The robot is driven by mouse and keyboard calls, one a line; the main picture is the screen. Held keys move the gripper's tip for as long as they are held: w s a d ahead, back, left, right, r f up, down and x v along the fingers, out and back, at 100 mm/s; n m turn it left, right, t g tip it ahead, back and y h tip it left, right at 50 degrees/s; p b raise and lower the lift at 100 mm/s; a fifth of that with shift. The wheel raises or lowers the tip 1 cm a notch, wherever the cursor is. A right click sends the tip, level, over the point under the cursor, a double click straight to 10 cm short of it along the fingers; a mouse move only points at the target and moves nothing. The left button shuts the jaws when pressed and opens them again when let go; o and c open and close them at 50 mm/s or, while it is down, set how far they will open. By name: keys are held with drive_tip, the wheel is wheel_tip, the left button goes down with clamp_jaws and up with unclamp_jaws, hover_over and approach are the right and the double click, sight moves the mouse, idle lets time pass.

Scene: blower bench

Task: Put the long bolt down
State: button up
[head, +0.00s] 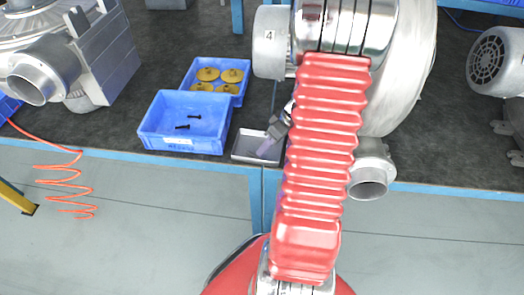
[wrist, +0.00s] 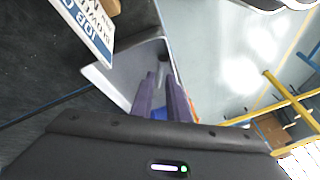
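My gripper (head: 265,150) points down over a small grey tray (head: 241,155) at the bench's front edge. In the wrist view, the two purple fingers of my gripper (wrist: 160,76) are close together with a narrow gap, in front of the grey tray (wrist: 101,78). I cannot make out a bolt between the fingertips. Two small dark bolts, a far one (head: 195,116) and a near one (head: 182,127), lie apart in the front blue bin (head: 150,126). I cannot tell whether either is the long bolt.
A blue bin (head: 240,98) with several yellow discs stands behind the front bin. A large silver blower (head: 405,65) stands right of the tray, its outlet pipe (head: 368,188) over the bench edge. Another blower (head: 110,55) is at the left. A sign (wrist: 88,30) shows beside the tray.

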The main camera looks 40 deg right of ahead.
drive_tip(key=v, duration=0.9)
drive_tip(key=shift+r, duration=0.2)
drive_tip(key=shift+s, duration=0.1)
drive_tip(key=s+a+r+h, duration=0.1)
drive_tip(key=a+r, duration=0.4)
drive_tip(key=a, duration=0.5)
drive_tip(key=s+a+r+m+t+h, duration=0.1)
drive_tip(key=a+r, duration=0.5)
drive_tip(key=a, duration=0.4)
drive_tip(key=s+a+r+h, duration=0.1)
drive_tip(key=a+r, duration=0.5)
drive_tip(key=a, duration=0.5)
drive_tip(key=shift+s+r+t+h, duration=0.2)
drive_tip(key=shift+s+t+h, duration=0.1)
drive_tip(key=shift+s, duration=0.1)
